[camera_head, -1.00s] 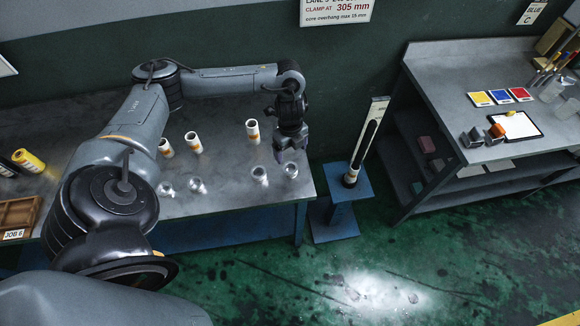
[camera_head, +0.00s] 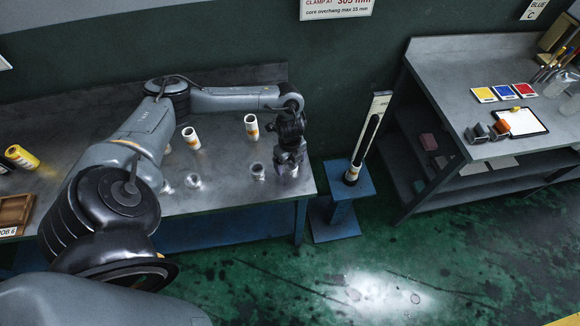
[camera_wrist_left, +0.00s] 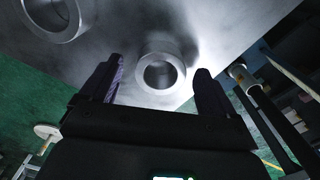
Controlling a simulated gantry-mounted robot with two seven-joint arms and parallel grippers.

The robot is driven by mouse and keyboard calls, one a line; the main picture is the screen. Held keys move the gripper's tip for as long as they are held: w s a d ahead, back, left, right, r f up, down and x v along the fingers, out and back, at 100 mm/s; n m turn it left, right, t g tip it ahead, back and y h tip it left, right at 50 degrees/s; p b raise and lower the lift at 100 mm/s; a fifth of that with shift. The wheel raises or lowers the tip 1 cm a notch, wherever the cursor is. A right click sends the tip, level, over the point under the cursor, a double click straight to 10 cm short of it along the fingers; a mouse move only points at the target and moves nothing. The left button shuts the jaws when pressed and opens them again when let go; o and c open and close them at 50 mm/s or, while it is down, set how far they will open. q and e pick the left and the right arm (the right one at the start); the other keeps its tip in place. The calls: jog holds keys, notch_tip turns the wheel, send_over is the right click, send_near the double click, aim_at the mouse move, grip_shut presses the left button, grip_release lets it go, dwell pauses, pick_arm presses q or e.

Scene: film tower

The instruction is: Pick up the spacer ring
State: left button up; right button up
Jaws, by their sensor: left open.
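Several pale, shiny spacer rings stand along the front of the grey bench; one ring (camera_head: 258,172) is just left of my left gripper (camera_head: 290,163) and another (camera_head: 193,181) is farther left. My left gripper points down at the bench's right end and largely hides the ring below it. In the left wrist view its two fingers (camera_wrist_left: 159,68) are apart, with a ring (camera_wrist_left: 160,92) showing between them, its round hole visible. I cannot tell the remaining height. A second ring (camera_wrist_left: 80,29) is at the top left there. My right gripper is not in view.
White rolls with orange bands (camera_head: 191,138) (camera_head: 251,127) stand behind the rings. A blue stand (camera_head: 343,214) with a tall upright (camera_head: 371,135) is right of the bench. A second bench (camera_head: 440,85) with colour cards and a clipboard (camera_head: 520,122) is farther right.

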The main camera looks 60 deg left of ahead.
aim_at(295, 168)
pick_arm(q)
jog(key=shift+f, duration=0.2)
jog(key=shift+c, duration=0.5)
jog(key=c, duration=1.1)
jog(key=shift+r, duration=0.85)
notch_tip(295, 168, up, 2)
jog(key=shift+r+p, duration=0.1)
jog(key=shift+p, duration=0.3)
jog(key=shift+w+d+r, duration=0.2)
jog(key=shift+d+r, duration=0.3)
jog(key=shift+d, duration=0.1)
jog(key=shift+w+d+r, duration=0.2)
jog(key=shift+d+r, duration=0.25)
jog(key=shift+d, duration=0.1)
jog(key=w+d+r+p, duration=0.2)
jog(key=d+r+p, duration=0.3)
jog(key=d, duration=0.4)
jog(key=shift+w+r+p, duration=0.15)
jog(key=shift+w+p, duration=0.1)
jog(key=shift+p, duration=0.15)
